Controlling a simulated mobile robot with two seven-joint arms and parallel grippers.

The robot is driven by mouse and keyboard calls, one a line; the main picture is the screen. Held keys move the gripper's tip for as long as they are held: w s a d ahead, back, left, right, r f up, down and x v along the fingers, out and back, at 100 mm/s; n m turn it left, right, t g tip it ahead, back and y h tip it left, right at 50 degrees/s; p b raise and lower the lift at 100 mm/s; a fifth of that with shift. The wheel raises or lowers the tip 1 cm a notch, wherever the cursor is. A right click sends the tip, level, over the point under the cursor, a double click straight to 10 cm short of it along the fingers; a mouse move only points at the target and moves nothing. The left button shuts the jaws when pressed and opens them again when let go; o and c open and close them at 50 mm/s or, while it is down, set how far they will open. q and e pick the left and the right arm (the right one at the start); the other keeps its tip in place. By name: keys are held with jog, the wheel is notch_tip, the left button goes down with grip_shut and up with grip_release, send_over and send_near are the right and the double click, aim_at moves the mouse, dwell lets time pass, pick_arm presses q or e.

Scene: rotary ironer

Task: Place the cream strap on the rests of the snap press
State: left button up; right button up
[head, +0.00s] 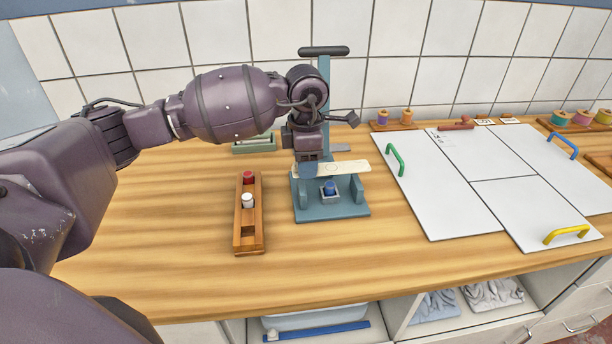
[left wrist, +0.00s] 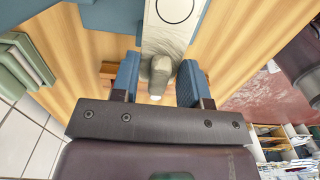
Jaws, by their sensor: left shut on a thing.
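The cream strap (head: 345,168) reaches across the snap press from left to right, over the anvil and at the height of the rests. My left gripper (head: 307,172) is shut on its left end; in the left wrist view the blue fingers (left wrist: 160,80) are on either side of the strap's narrow end, and the strap (left wrist: 172,28) runs away from them. The teal snap press (head: 332,210) has a right rest (head: 357,188); its left rest is partly hidden by my gripper. I cannot tell whether the strap touches the rests. My right gripper is not in view.
A wooden tray (head: 248,240) with a red cap (head: 248,177) and a white cap (head: 248,200) stands left of the press. A white board (head: 440,200) with coloured handles lies to the right. Thread spools stand behind it. The front bench is clear.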

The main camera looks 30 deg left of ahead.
pick_arm(q)
jog(key=shift+f, duration=1.9)
jog(key=shift+f, duration=0.15)
jog(key=o, duration=0.9)
notch_tip(320, 180, up, 12)
jog(key=shift+r, duration=0.15)
jog(key=shift+s, duration=0.1)
